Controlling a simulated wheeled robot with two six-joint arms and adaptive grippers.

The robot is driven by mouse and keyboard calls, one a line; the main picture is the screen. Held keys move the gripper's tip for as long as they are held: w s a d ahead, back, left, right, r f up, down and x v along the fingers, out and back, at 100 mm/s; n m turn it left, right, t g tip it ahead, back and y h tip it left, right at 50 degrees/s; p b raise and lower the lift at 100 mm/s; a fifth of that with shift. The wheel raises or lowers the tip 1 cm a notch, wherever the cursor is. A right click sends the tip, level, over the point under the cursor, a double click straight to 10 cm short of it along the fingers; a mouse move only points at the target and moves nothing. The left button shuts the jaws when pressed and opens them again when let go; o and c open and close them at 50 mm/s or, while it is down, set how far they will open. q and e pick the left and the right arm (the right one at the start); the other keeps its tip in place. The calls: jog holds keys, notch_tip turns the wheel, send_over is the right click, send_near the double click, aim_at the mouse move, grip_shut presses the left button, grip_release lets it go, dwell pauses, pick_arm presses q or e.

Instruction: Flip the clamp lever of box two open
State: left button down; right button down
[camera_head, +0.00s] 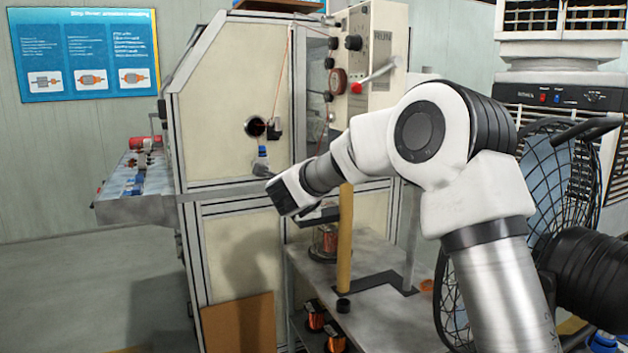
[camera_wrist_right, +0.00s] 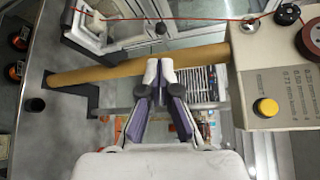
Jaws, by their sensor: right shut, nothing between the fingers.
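My right arm reaches in from the right in the head view, and its dark end (camera_head: 290,194) is in front of the cream winding machine (camera_head: 240,90). In the right wrist view my right gripper (camera_wrist_right: 160,66) is shut, with its fingertips together and nothing between them. A small blue-topped part (camera_head: 262,153) sits below the round hole in the machine's front. I cannot tell which part is box two or its clamp lever. My left gripper is not in view.
A tan upright post (camera_head: 345,240) stands close to my right arm, on a grey cart (camera_head: 385,320); copper coils (camera_head: 316,320) are on its lower shelf. A parts tray (camera_head: 140,205) is at the left. A yellow button (camera_wrist_right: 266,107) is right of the gripper. A fan (camera_head: 565,175) stands at right.

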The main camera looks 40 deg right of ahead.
jog(key=s+a+f+n+g+y+p, duration=0.1)
jog(key=a+f+n, duration=0.1)
jog(key=f, duration=0.8)
jog(key=s+a+f+n+g+y+p, duration=0.1)
jog(key=a+f+n+p, duration=0.15)
jog(key=f, duration=0.85)
jog(key=s+a+f+n+g+y, duration=0.1)
jog(key=s+a+f+n, duration=0.1)
jog(key=s+f, duration=0.3)
jog(key=s+a+f+n+g+y+p, duration=0.1)
jog(key=s+a+f+n, duration=0.15)
jog(key=f, duration=0.55)
jog(key=s+a+f+n+y, duration=0.1)
jog(key=s+f+n, duration=0.2)
jog(key=f, duration=0.3)
jog(key=s+a+f+n+g+y+p, duration=0.15)
jog(key=s+a+f+n, duration=0.3)
jog(key=s, duration=0.45)
jog(key=s+a+f+n+g+y+p, duration=0.1)
jog(key=s+a+f+n+g+y, duration=0.2)
jog(key=s+f, duration=0.5)
jog(key=s+a+r+n+g+y, duration=0.1)
jog(key=s+a+n, duration=0.2)
jog(key=s+n, duration=0.2)
jog(key=s+a+r+n+g+y, duration=0.1)
jog(key=s+a+n, duration=0.2)
jog(key=s+n, duration=0.2)
jog(key=s, duration=0.3)
jog(key=shift+s+a, duration=0.2)
